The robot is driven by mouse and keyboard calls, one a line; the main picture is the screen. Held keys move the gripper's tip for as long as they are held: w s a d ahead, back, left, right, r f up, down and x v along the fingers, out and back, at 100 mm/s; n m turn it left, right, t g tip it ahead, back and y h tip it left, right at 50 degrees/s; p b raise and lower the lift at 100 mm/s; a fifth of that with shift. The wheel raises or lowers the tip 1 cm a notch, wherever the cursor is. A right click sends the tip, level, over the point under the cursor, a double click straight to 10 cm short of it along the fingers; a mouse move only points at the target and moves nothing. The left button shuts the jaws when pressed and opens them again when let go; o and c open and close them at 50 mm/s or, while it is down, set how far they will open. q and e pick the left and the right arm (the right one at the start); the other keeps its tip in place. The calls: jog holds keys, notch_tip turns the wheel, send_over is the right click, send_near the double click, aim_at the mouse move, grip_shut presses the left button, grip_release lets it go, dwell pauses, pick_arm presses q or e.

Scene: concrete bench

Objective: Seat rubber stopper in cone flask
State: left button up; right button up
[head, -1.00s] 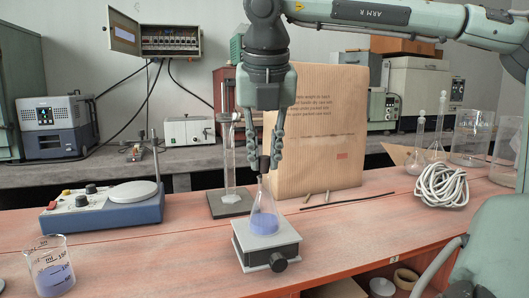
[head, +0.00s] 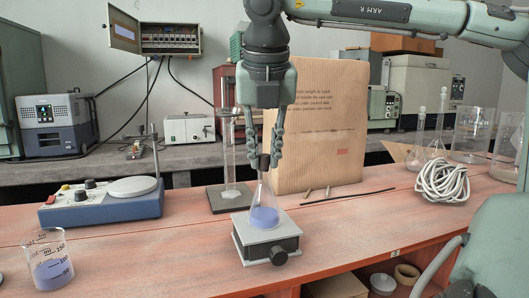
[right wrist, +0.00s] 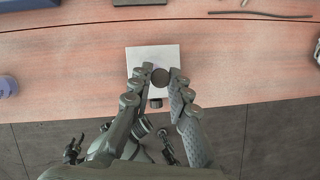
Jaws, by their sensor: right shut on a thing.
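The cone flask (head: 264,208) holds blue liquid and stands upright on a small grey plate with a dark knobbed base (head: 266,243). My right gripper (head: 265,160) points straight down over the flask and is shut on the dark rubber stopper (head: 264,163). The stopper is at the flask mouth; I cannot tell how deep it sits. In the right wrist view the stopper's round dark top (right wrist: 160,77) lies between the fingertips (right wrist: 160,80), over the pale plate. It hides the flask there. My left gripper is not in view.
A blue stirrer unit (head: 103,203) and a beaker of blue liquid (head: 48,260) stand to the left. A glass cylinder (head: 229,150) and a cardboard parcel (head: 320,130) stand behind. Coiled white cable (head: 442,183) lies to the right. The bench front edge is close to the plate.

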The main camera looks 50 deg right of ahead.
aim_at(264, 155)
jog(key=shift+f, duration=0.2)
dwell(0.3)
jog(key=o, duration=0.8)
jog(key=o, duration=0.4)
jog(key=shift+r+p, duration=1.25)
jog(key=shift+r, duration=2.25)
